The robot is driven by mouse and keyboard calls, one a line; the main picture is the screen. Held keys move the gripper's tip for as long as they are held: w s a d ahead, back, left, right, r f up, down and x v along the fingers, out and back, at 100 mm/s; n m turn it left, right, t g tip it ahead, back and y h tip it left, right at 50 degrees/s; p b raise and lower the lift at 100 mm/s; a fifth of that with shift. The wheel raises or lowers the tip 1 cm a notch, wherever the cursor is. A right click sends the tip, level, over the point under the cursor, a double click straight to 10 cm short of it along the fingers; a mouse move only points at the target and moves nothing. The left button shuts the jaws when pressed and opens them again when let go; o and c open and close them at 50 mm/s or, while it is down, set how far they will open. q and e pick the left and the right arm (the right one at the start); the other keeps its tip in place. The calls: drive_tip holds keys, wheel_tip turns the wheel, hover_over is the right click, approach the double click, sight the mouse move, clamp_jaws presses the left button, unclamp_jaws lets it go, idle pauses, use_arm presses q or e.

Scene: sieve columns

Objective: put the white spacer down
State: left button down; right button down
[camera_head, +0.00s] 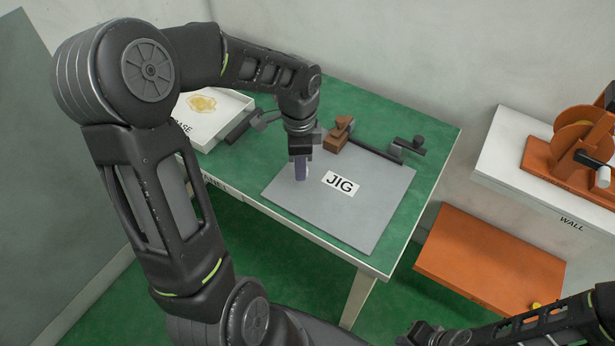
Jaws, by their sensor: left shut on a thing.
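My left gripper (301,158) points down over the left part of the grey JIG plate (350,214).
The JIG plate lies on a green table (425,135). A brown wooden block (338,135) and dark clamps (408,146) stand along its back edge. A white tray (214,125) is at the left. A WALL shelf (500,150) and orange board (488,262) are right. The plate's front is clear.

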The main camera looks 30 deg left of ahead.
sight(301, 187)
use_arm(q)
drive_tip(key=shift+f, duration=0.65)
drive_tip(key=shift+f, duration=1.85)
drive_tip(key=shift+f, duration=0.15)
drive_tip(key=c, duration=1.2)
unclamp_jaws()
wheel_tip(301, 187, up, 12)
drive_tip(key=shift+r, duration=0.2)
